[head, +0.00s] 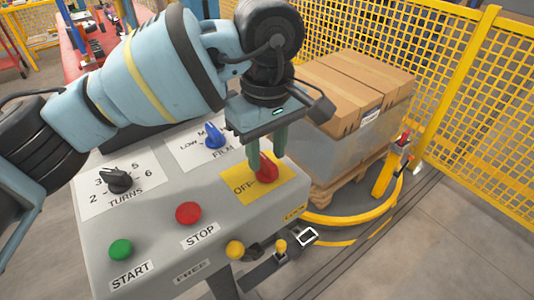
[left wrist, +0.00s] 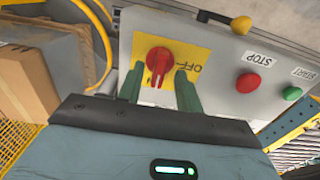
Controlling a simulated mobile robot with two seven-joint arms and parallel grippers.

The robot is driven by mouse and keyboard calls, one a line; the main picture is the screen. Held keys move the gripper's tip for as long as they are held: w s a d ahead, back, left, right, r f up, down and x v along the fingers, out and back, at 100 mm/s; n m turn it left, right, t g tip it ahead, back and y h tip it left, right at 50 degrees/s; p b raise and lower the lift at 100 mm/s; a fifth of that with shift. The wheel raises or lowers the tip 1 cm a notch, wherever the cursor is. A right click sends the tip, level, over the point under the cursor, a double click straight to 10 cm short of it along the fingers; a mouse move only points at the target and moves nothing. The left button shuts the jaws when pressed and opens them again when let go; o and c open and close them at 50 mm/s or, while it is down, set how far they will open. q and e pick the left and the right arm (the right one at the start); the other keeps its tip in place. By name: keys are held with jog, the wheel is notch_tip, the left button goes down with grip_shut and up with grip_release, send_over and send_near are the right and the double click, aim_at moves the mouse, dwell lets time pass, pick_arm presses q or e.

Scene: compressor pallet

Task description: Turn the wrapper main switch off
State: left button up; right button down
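The main switch is a red rotary knob (head: 266,169) on a yellow plate (head: 247,188) marked OFF, at the right end of the grey control panel (head: 150,225). It also shows in the left wrist view as the red knob (left wrist: 158,62), its grip bar roughly upright in that picture. My left gripper (head: 267,155) points down at the knob. In the left wrist view, its green fingers (left wrist: 159,88) are apart, one to each side of the knob. I cannot tell whether they touch it. My right gripper is in neither view.
The panel also carries a red STOP button (head: 188,212), a green START button (head: 120,249), a black TURNS dial (head: 118,180) and a blue FILM knob (head: 214,135). A wrapped pallet of boxes (head: 345,90) stands behind, beside a yellow mesh fence (head: 460,100).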

pick_arm(q)
jog(key=shift+f, duration=0.75)
grip_shut()
